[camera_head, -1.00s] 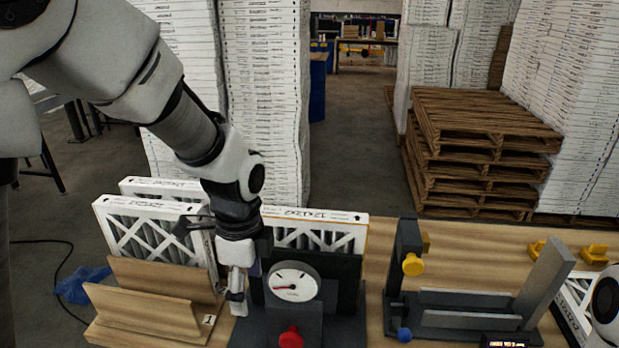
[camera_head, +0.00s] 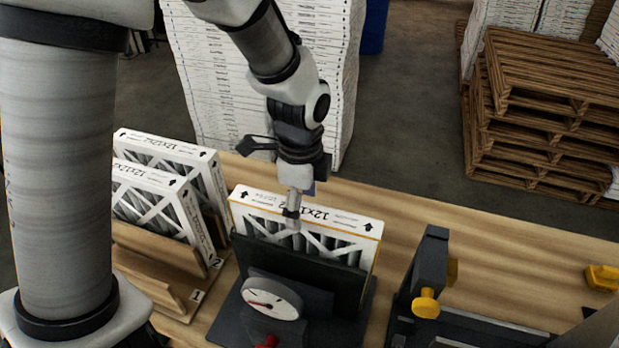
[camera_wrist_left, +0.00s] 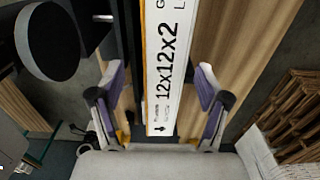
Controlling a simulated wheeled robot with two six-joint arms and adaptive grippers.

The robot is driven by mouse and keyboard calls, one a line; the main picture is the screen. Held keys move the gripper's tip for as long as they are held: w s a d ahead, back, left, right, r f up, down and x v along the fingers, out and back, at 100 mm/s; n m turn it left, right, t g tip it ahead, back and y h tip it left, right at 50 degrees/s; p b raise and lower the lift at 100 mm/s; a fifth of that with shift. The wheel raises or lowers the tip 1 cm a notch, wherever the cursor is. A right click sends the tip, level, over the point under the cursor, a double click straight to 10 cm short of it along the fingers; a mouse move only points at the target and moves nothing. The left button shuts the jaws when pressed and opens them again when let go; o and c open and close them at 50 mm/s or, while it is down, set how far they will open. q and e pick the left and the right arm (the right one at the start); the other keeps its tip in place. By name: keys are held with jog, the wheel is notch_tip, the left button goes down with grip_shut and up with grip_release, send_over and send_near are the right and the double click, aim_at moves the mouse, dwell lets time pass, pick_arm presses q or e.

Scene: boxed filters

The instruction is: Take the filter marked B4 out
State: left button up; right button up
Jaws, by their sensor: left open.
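A white-framed filter (camera_head: 320,222) printed 12x12x2 stands upright in a dark stand (camera_head: 290,262) with a round dial (camera_head: 272,298). No B4 mark can be read on it. My left gripper (camera_head: 294,207) is over the filter's top edge. In the left wrist view, the open fingers of my left gripper (camera_wrist_left: 158,100) are on either side of the filter's top edge (camera_wrist_left: 166,60), with a gap at each side. Two more filters, one in front (camera_head: 150,203) and one behind (camera_head: 180,152), stand in a wooden rack (camera_head: 150,262) at the left. My right gripper is not in view.
The rack carries labels 1 and 2. A dark fixture with a yellow knob (camera_head: 426,302) stands right of the stand. Bare wooden table (camera_head: 400,225) lies behind and between them. Pallets (camera_head: 540,120) and stacked white boxes (camera_head: 265,75) stand on the floor beyond.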

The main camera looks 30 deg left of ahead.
aim_at(302, 221)
pick_arm(q)
notch_tip(302, 221, down, 3)
jog(key=shift+s+r+p, duration=0.1)
jog(key=shift+s+p, duration=0.05)
jog(key=shift+p, duration=0.15)
jog(key=shift+w+a+f, duration=0.1)
jog(key=shift+w+f, duration=0.8)
jog(key=shift+s, duration=0.2)
jog(key=shift+s+r, duration=0.2)
jog(key=shift+s, duration=0.1)
jog(key=c, duration=0.5)
jog(key=shift+s, duration=0.2)
jog(key=c, duration=0.8)
jog(key=shift+w, duration=0.2)
jog(key=shift+s, duration=0.35)
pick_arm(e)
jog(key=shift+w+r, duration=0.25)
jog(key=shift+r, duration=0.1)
pick_arm(q)
jog(key=shift+s, duration=0.1)
